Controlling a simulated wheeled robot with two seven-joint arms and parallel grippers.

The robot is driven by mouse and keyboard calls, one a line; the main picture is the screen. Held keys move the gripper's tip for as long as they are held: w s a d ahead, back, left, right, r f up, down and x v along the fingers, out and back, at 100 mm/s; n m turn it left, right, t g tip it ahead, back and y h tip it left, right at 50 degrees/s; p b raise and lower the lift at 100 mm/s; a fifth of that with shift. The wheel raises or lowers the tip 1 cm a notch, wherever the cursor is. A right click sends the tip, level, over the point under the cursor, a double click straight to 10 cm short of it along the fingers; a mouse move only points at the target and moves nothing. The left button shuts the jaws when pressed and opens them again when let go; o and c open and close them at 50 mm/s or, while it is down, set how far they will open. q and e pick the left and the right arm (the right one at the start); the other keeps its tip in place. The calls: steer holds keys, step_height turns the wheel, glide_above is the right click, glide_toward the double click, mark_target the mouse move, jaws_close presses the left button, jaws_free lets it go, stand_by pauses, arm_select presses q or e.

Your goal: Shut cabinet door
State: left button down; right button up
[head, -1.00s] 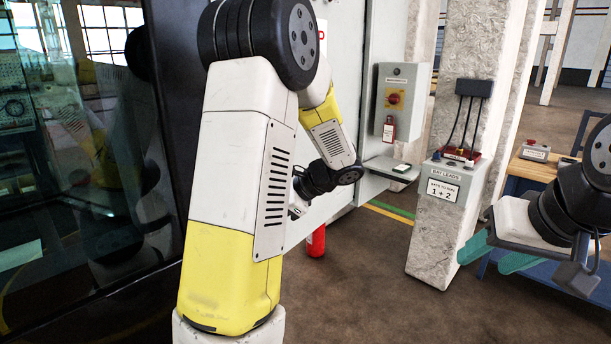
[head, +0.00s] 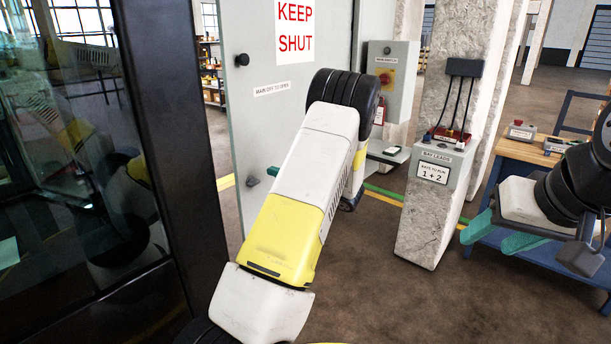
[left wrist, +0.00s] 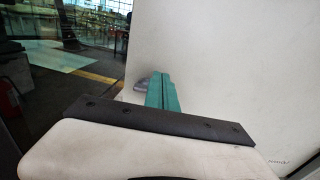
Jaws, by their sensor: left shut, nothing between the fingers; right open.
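The cabinet door (head: 285,110) is a pale grey panel with a red "KEEP SHUT" sign, a black knob and a "MAIN OFF TO OPEN" label. It stands open, with the room visible past its left edge. My left gripper (head: 272,171) is mostly hidden behind my left arm; a teal fingertip shows by the door's face, near a small grey fitting (head: 252,181). In the left wrist view the shut, empty teal fingers (left wrist: 162,90) point at the pale door (left wrist: 220,75); contact is unclear. My right gripper (head: 500,232) is open and empty, well to the right.
A dark framed glass panel (head: 70,150) stands on the left. Right of the door are a switch box (head: 400,60) with a small shelf, and a concrete pillar (head: 480,100) with a "BAY LEADS" box (head: 440,175). A blue trolley (head: 540,262) stands far right. Brown floor is open between.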

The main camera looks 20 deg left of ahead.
mark_target(253, 165)
arm_select(q)
steer(key=x, duration=0.6)
steer(key=shift+w+a, duration=0.15)
steer(key=shift+a, duration=0.2)
steer(key=shift+a, duration=0.1)
